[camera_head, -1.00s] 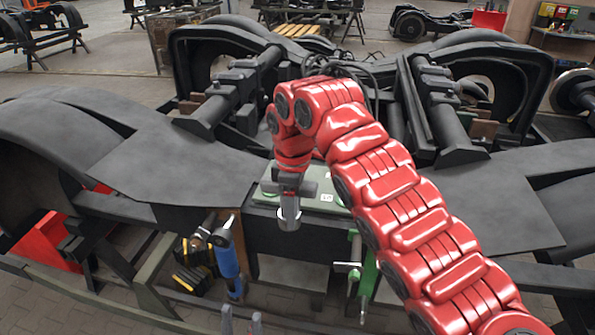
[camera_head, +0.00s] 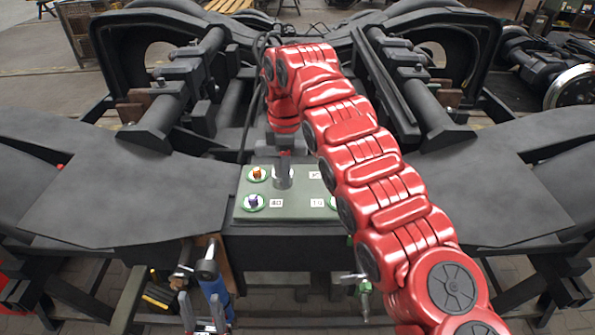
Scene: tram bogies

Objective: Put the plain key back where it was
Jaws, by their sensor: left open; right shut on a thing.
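A green panel (camera_head: 285,212) lies on the dark frame in the middle. On it an orange knob (camera_head: 257,173) and a purple knob (camera_head: 252,201) stand in green rings. Another green ring (camera_head: 332,202) shows at the right, partly hidden by my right arm. My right gripper (camera_head: 283,163) points down over the panel's back middle, shut on a plain grey cylindrical piece (camera_head: 283,179), which I take for the plain key. I cannot tell whether its lower end touches the panel. My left gripper (camera_head: 203,312) is open and empty at the bottom, left of and below the panel.
Flat black plates (camera_head: 130,190) lie on both sides of the panel. Dark beams and cylinders (camera_head: 175,100) rise behind it. A blue tool (camera_head: 214,290) and a green-handled tool (camera_head: 364,292) hang below the panel's front.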

